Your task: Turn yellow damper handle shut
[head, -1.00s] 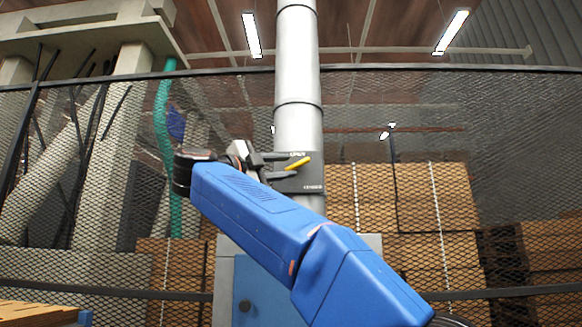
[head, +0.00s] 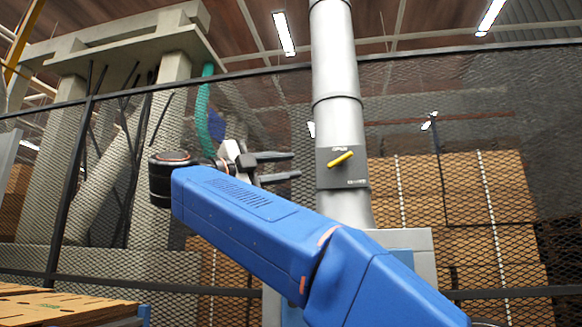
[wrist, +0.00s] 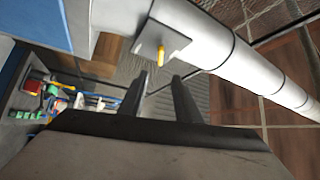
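The yellow damper handle (head: 341,159) sits on a dark square plate (head: 340,180) fixed to a light grey vertical duct (head: 337,72). It slants, its right end higher than its left. The plate has small white marks above and below the handle, too small to read surely. My gripper (head: 297,165) is left of the plate in the head view, its two dark fingers apart with nothing between them. In the wrist view the handle (wrist: 161,52) shows beyond the open fingertips (wrist: 160,77), clear of them.
A black mesh fence (head: 250,110) spans behind the duct. Cardboard boxes (head: 450,200) are stacked beyond it. A blue and grey cabinet (head: 405,245) stands under the duct. Brown flat sheets (head: 60,308) lie at lower left. The wrist view shows a cluttered bin (wrist: 60,105) at left.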

